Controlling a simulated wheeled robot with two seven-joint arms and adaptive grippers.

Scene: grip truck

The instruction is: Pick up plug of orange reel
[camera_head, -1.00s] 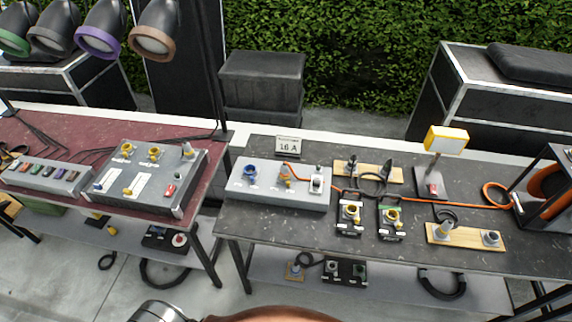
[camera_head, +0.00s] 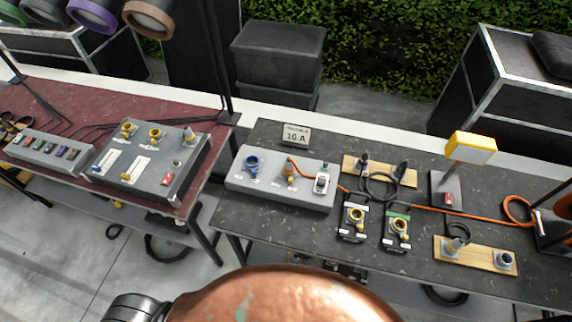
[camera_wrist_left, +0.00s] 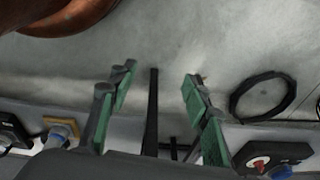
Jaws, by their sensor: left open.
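The orange reel (camera_head: 566,206) is cut off by the right edge of the head view, inside a dark frame. Its orange cable (camera_head: 470,216) runs left across the dark table, passes behind a grey-white connector and reaches a grey socket box (camera_head: 322,200). The cable's end, an orange plug (camera_head: 289,170), appears to sit upright in the box's middle socket. My left gripper (camera_wrist_left: 158,84) shows only in the left wrist view. Its green-padded fingers are apart with nothing between them, over the floor and beside a lower shelf. My right gripper is in neither view.
A blue socket (camera_head: 251,164) is left of the plug. A "16 A" sign (camera_head: 296,135) stands behind the box. Black connector boxes (camera_head: 353,221) and a wooden board (camera_head: 476,256) are to its right. A red table (camera_head: 70,110) with a control box is at left.

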